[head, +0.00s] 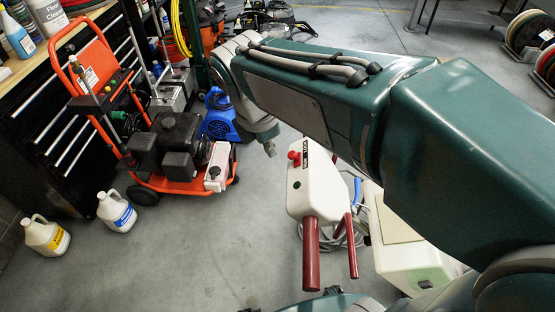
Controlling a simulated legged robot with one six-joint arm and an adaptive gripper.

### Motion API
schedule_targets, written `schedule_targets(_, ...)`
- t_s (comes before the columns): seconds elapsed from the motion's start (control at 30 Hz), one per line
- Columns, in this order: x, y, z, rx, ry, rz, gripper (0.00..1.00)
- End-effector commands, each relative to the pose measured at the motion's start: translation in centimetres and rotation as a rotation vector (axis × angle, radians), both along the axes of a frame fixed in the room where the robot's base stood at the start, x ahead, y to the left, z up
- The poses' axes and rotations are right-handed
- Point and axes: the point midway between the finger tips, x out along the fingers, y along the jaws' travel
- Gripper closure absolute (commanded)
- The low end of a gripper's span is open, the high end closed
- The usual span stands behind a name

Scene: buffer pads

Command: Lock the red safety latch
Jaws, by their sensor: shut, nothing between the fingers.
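A white machine control head (318,190) stands on the floor near the middle, with two dark red handles (311,255) pointing toward me. A small red latch (294,157) sticks out at its upper left, beside a black label with white lettering. A dark round button shows below the latch. My arm hides the area behind and above the control head.
An orange pressure washer (155,185) and a blue blower (219,118) stand at the left. Two white jugs (117,211) (46,236) are on the floor. A cream box (405,245) and grey cable lie right of the control head.

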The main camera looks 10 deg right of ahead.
Motion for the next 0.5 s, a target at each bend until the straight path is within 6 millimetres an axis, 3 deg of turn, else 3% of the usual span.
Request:
schedule_targets(0.2, 1.23, 1.17, -0.31, -0.063, 0.069, 0.198, 1.00)
schedule_targets(0.5, 1.29, 1.05, -0.30, -0.068, 0.075, 0.217, 1.00)
